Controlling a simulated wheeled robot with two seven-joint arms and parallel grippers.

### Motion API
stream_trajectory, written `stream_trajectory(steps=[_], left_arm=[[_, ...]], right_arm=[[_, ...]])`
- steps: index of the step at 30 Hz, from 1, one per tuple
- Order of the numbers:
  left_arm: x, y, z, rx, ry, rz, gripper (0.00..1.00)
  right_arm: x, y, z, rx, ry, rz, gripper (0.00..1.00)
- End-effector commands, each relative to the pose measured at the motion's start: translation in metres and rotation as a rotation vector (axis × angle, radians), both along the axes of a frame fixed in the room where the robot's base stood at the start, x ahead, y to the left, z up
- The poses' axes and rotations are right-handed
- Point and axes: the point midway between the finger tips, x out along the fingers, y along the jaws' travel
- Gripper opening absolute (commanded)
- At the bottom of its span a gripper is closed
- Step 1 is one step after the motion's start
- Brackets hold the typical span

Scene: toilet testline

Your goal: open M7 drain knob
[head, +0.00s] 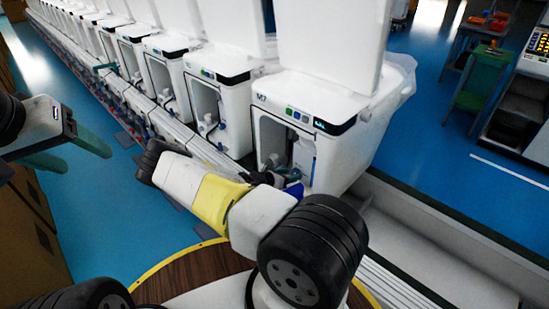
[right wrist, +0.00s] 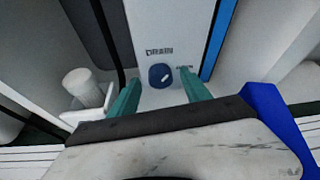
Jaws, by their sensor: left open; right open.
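The M7 unit (head: 312,100) is a white toilet-shaped machine with an open front bay, standing in front of my right arm. In the right wrist view the drain knob (right wrist: 161,75) is a round dark-blue knob with a white mark, on a white panel below the word "DRAIN". My right gripper (right wrist: 160,92) is open, its two teal fingers pointing at the panel, one on each side of the knob. I cannot tell whether they touch it. In the head view the knob cannot be made out. My left gripper (head: 82,147) is open and empty at the far left, away from the units.
A row of similar white units (head: 170,50) runs to the back left along a rail. A white cylindrical part (right wrist: 84,88) sits left of the fingers. A cart with a green bin (head: 482,78) stands at the back right. Blue floor (head: 420,130) is clear right of M7.

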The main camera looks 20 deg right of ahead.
Motion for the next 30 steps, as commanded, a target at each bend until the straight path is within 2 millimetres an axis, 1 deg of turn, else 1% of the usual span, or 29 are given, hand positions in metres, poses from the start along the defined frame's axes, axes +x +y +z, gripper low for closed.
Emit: stream_trajectory(steps=[1, 6, 9, 12, 16, 25, 28, 30], left_arm=[[0.000, 0.000, 0.000, 0.000, 0.000, 0.000, 0.64], [0.000, 0.000, 0.000, 0.000, 0.000, 0.000, 0.64], [0.000, 0.000, 0.000, 0.000, 0.000, 0.000, 0.64], [0.000, 0.000, 0.000, 0.000, 0.000, 0.000, 0.64], [0.000, 0.000, 0.000, 0.000, 0.000, 0.000, 0.64], [0.000, 0.000, 0.000, 0.000, 0.000, 0.000, 0.64], [0.000, 0.000, 0.000, 0.000, 0.000, 0.000, 0.64], [0.000, 0.000, 0.000, 0.000, 0.000, 0.000, 0.64]], right_arm=[[-0.002, 0.009, 0.004, 0.001, -0.001, 0.002, 0.56], [-0.011, 0.035, 0.015, 0.002, -0.001, 0.003, 0.56], [-0.015, 0.048, 0.020, 0.002, 0.000, 0.001, 0.56], [-0.018, 0.055, 0.024, 0.001, 0.000, 0.001, 0.56], [-0.020, 0.060, 0.025, 0.001, 0.001, 0.001, 0.56], [-0.020, 0.060, 0.024, -0.005, 0.012, 0.005, 0.56], [-0.021, 0.060, 0.022, -0.041, 0.073, 0.036, 0.56], [-0.021, 0.062, 0.020, -0.093, 0.163, 0.077, 0.56]])
